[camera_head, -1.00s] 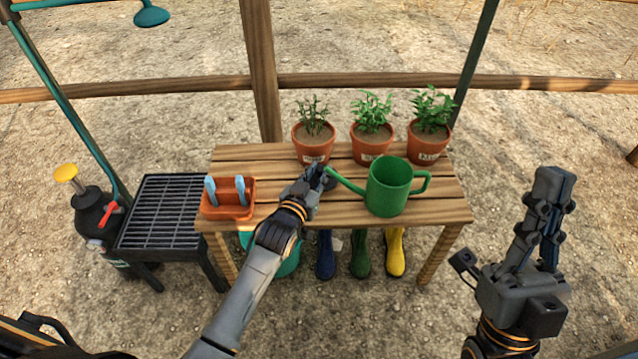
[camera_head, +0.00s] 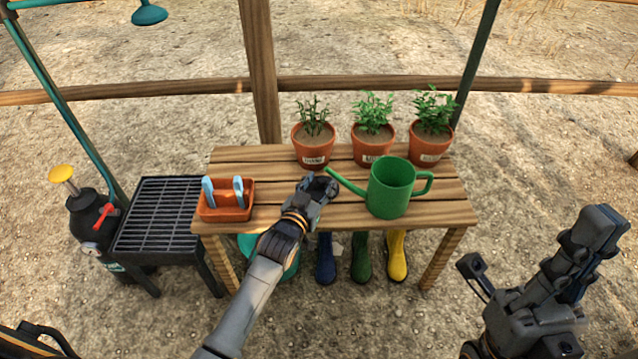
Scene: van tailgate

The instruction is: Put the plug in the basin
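My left gripper (camera_head: 320,186) is over the front middle of the wooden table, just left of the green watering can's spout. A small dark shape shows at its fingertips. I cannot tell whether this is the plug or part of the fingers, and the plug is not clearly visible elsewhere. A teal basin (camera_head: 289,268) sits on the ground under the table, partly hidden by the tabletop and my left arm. My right gripper (camera_head: 598,228) is off the table's right side, over bare ground, with nothing visible in it. Its finger opening is unclear from this angle.
A green watering can (camera_head: 391,188) stands right of my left gripper. Three potted plants (camera_head: 371,142) line the table's back. An orange tray (camera_head: 224,207) with blue-handled items is at left. Several boots (camera_head: 362,257) stand below. A dark grated stand (camera_head: 158,215) is left of the table.

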